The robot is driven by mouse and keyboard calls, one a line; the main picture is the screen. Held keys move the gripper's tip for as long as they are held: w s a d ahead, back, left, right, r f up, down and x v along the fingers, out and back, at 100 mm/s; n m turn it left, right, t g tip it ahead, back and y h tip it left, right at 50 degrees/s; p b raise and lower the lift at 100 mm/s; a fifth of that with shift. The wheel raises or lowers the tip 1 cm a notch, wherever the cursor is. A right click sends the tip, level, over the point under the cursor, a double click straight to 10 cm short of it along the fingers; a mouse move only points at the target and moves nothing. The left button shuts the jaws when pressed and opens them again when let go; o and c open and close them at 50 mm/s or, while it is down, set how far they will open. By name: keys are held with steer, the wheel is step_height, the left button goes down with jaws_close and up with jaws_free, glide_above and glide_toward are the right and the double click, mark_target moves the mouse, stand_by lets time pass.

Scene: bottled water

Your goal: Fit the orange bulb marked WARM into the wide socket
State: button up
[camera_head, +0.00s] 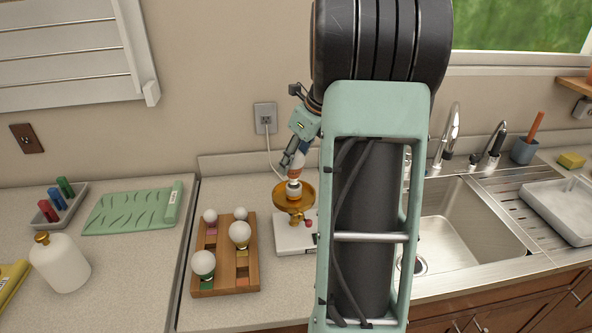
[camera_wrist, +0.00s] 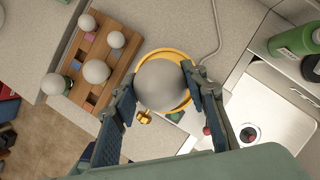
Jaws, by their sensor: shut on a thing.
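My gripper (camera_head: 292,157) is shut on a bulb with a pale round globe, which fills the space between the fingers in the wrist view (camera_wrist: 162,84). An orange-brown band (camera_head: 294,173) shows below the fingers in the head view. The bulb is above the middle of a brass dish-shaped lamp (camera_head: 294,207), with a white piece (camera_head: 294,188) between them. I cannot tell whether that is the socket or whether the bulb is seated. The WARM marking is not readable. The globe hides the socket in the wrist view (camera_wrist: 186,103).
A wooden rack (camera_head: 250,277) with several white-globed bulbs stands left of the lamp. The lamp's white base (camera_head: 285,244) has a red knob (camera_head: 309,223). A sink (camera_head: 455,235) is to the right. A white bottle (camera_head: 60,264) and green mat (camera_head: 128,212) are to the left.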

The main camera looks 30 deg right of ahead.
step_height(320, 180, down, 2)
steer(key=shift+f+b, duration=0.1)
steer(key=shift+b, duration=0.35)
steer(key=shift+s+f, duration=0.15)
steer(key=shift+f, duration=0.15)
steer(key=o, duration=1.2)
steer(key=shift+c, duration=0.2)
steer(key=v, duration=1.2)
